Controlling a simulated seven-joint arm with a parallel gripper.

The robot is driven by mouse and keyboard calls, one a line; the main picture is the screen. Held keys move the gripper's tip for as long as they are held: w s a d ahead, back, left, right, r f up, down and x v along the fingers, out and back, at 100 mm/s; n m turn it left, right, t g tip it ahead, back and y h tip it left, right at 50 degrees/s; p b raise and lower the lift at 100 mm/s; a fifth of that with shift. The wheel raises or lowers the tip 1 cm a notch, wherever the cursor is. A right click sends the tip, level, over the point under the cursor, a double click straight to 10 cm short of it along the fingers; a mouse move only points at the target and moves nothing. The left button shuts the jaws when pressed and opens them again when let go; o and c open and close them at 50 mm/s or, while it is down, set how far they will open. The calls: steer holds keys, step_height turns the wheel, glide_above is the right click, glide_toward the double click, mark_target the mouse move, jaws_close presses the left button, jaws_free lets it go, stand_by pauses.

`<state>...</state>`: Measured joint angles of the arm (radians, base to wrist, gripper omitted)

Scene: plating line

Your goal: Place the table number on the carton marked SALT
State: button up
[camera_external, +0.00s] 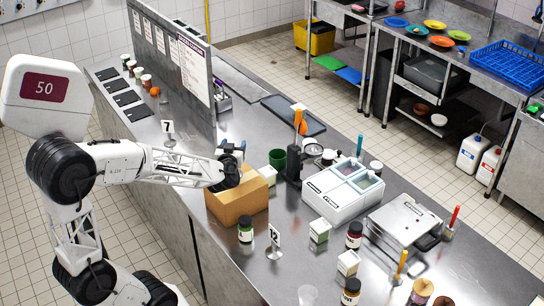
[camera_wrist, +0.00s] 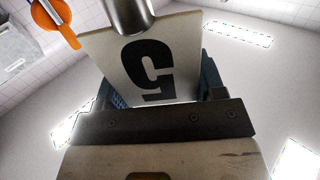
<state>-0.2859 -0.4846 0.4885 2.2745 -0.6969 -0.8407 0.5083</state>
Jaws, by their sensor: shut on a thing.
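My gripper (camera_external: 232,149) is above the brown cardboard box, near the counter's middle; its blue fingers also show in the wrist view (camera_wrist: 160,88). It is shut on a pale table number plate (camera_wrist: 148,60) with a black 5, upside down in that view. A round metal part (camera_wrist: 128,14) shows against the plate's upper edge. In the external view the held plate is mostly hidden.
The cardboard box (camera_external: 238,203) stands below my gripper. Table numbers 7 (camera_external: 168,128) and 12 (camera_external: 274,237) stand on the counter. Dark-lidded jars (camera_external: 245,229) stand near the cartons. A white two-lidded container (camera_external: 342,190) and a steel appliance (camera_external: 403,222) fill the right.

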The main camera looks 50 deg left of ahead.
steer(key=shift+f, duration=1.85)
steer(key=o, duration=1.3)
steer(key=shift+s+d, duration=0.1)
steer(key=shift+s+d+r, duration=0.2)
steer(key=shift+s+d, duration=0.15)
steer(key=shift+d, duration=0.05)
steer(key=v, duration=1)
steer(key=shift+s+d, duration=0.25)
